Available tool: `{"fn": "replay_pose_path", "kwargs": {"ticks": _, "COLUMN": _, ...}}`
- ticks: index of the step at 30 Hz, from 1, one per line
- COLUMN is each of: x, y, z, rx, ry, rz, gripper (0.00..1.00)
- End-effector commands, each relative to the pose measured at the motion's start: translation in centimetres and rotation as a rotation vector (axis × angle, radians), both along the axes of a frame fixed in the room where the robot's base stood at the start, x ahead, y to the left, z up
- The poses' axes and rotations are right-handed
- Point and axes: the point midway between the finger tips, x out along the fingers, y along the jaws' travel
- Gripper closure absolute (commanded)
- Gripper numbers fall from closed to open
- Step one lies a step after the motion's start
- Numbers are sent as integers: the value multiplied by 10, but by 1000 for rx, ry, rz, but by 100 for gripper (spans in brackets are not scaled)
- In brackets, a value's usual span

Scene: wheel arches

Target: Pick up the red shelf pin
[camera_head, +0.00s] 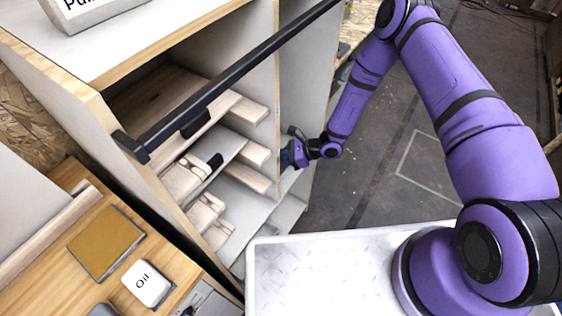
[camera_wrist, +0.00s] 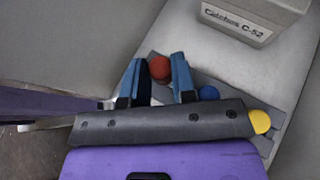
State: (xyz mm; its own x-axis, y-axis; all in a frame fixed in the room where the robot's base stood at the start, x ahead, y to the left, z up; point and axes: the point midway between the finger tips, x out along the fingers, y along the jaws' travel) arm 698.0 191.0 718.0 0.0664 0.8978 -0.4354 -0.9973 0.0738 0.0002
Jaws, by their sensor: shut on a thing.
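The red shelf pin (camera_wrist: 160,69) shows a round red head in the wrist view. It sits between the two blue fingers of my gripper (camera_wrist: 159,62), which are shut on it. A grey strip (camera_wrist: 222,86) lies under or behind the pins, and I cannot tell whether the red pin is clear of it. In the head view my gripper (camera_head: 289,154) reaches into the shelf unit's right side; the red pin is hidden there.
A blue pin (camera_wrist: 208,93) and a yellow pin (camera_wrist: 261,121) are right of my gripper, partly hidden by its body. A box labelled "Catches C-52" (camera_wrist: 246,20) stands behind. The shelf unit (camera_head: 143,56) has a black rail (camera_head: 240,75) across its front.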

Motion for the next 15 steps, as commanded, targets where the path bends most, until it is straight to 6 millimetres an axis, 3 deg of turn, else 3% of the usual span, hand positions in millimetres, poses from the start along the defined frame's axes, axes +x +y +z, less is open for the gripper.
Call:
{"fn": "replay_pose_path", "kwargs": {"ticks": 2, "x": 1, "y": 0, "z": 13, "rx": 1, "ry": -2, "rz": 0, "gripper": 97}}
{"fn": "replay_pose_path", "kwargs": {"ticks": 15, "x": -86, "y": -33, "z": 20, "rx": 0, "ry": 5, "rz": -1, "gripper": 97}}
